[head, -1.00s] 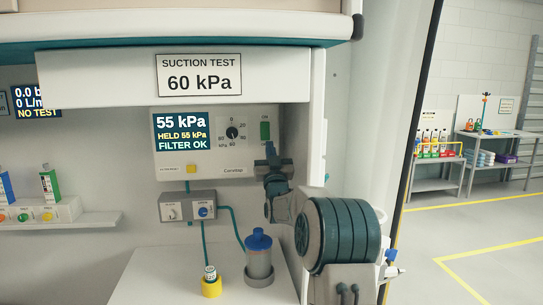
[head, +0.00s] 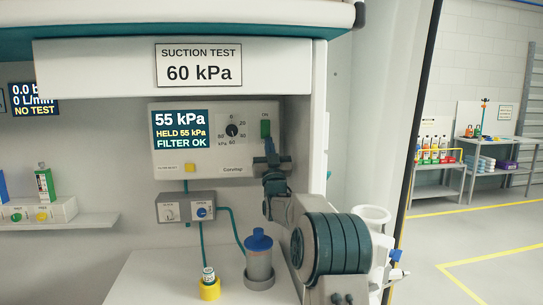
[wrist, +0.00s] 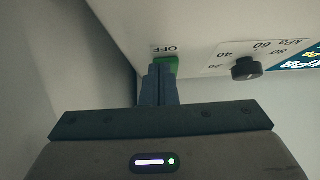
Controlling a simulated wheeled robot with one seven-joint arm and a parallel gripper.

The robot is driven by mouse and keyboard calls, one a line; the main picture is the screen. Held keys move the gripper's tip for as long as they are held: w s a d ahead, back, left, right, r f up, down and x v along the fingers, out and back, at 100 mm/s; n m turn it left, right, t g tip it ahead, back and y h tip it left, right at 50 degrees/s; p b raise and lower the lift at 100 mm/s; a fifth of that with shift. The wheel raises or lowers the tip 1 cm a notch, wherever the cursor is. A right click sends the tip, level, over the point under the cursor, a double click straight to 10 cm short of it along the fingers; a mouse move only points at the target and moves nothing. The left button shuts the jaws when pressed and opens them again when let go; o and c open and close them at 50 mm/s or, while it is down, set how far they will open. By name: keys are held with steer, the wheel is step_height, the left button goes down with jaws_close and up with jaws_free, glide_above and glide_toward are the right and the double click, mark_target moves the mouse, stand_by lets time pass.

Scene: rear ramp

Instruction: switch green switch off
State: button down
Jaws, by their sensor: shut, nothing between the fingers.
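The green switch (head: 265,128) is at the upper right of the white suction panel (head: 225,176) in the head view. In the wrist view, which shows the panel upside down, part of the green switch (wrist: 173,65) shows beside the label OFF. My gripper (head: 268,150) is shut and empty, just below the switch in the head view. In the wrist view my gripper's fingertips (wrist: 159,70) overlap the switch's edge and hide part of it. I cannot tell whether they touch it.
The panel's screen (head: 180,131) reads 55 kPa, HELD 55 kPa, FILTER OK. A black dial (head: 232,130) sits left of the switch and also shows in the wrist view (wrist: 246,68). Below stand a regulator box (head: 186,207) with hoses and a blue-lidded canister (head: 259,257).

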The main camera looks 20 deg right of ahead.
steer(key=shift+p, duration=0.3)
steer(key=w+f+b+v, duration=0.1)
steer(key=b+v, duration=0.8)
steer(key=b, duration=0.4)
steer(key=shift+d+f, duration=0.15)
steer(key=shift+f, duration=0.45)
steer(key=shift+r, duration=0.1)
